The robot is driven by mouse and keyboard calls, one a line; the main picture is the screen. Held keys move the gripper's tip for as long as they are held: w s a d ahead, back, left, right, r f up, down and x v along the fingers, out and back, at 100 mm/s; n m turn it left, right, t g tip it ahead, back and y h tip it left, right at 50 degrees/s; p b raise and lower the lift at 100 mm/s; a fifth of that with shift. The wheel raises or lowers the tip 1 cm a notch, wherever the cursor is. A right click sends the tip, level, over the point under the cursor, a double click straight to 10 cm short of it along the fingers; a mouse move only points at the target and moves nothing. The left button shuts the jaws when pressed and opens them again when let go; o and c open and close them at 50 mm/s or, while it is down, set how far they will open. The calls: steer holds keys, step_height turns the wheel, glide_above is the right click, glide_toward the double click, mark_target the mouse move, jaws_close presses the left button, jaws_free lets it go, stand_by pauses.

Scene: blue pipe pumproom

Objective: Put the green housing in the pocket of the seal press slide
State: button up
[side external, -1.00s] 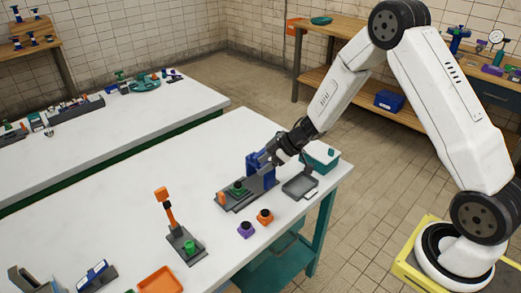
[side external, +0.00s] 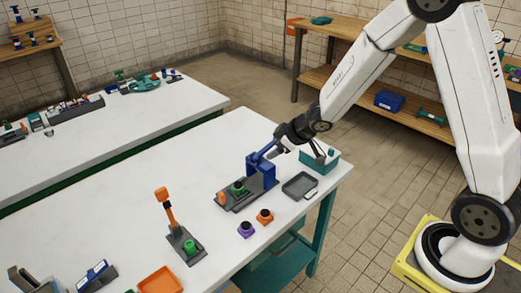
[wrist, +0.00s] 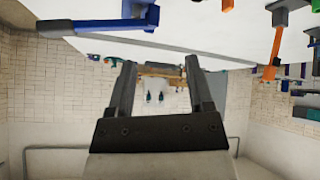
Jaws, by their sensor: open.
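The green housing (side external: 238,188), with a dark top, stands upright on the grey slide and base (side external: 233,203) of the blue seal press (side external: 262,173). I cannot tell how deep it sits in the pocket. The press's blue lever (side external: 264,151) slants up to the right, and a blue lever (wrist: 95,25) also shows at the upper left of the wrist view. My gripper (wrist: 160,64) is open, with nothing between its fingers. In the side view it is beside the lever, right of the press and above the table; whether it touches the lever is unclear.
A purple part (side external: 246,230) and an orange part (side external: 265,216) stand in front of the press. A grey tray (side external: 300,186) and a teal box (side external: 321,161) are to its right. An orange-lever fixture (side external: 182,240) and an orange tray (side external: 160,280) are nearer the camera.

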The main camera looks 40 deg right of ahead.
steer(key=s+a+r+m+g+h, duration=0.1)
steer(key=s+a+r+m+g, duration=0.2)
steer(key=s, duration=1.5)
steer(key=shift+s+r+m+g+h, duration=0.15)
steer(key=shift+s+m+g+h, duration=0.25)
steer(key=shift+m+g, duration=0.75)
